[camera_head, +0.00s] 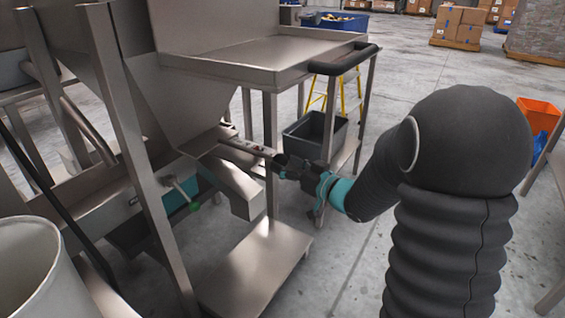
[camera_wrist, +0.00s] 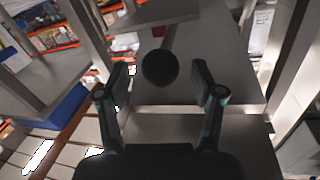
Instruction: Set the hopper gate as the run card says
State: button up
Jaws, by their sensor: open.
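The steel hopper (camera_head: 185,85) narrows downward at the left of the head view. A gate rod (camera_head: 243,144) with a small red mark sticks out of its lower right side toward my gripper (camera_head: 285,166). In the wrist view the rod's round black knob (camera_wrist: 160,68) appears between the fingertips of my open gripper (camera_wrist: 160,80). I cannot tell whether the fingers are around the knob or just short of it.
A steel table (camera_head: 270,52) with a black front bar stands just above and behind my gripper. A grey bin (camera_head: 315,135) and a yellow ladder (camera_head: 347,92) are behind it. A lever with a green tip (camera_head: 193,206) sits lower left. Open floor lies behind.

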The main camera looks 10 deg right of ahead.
jog(key=v, duration=1)
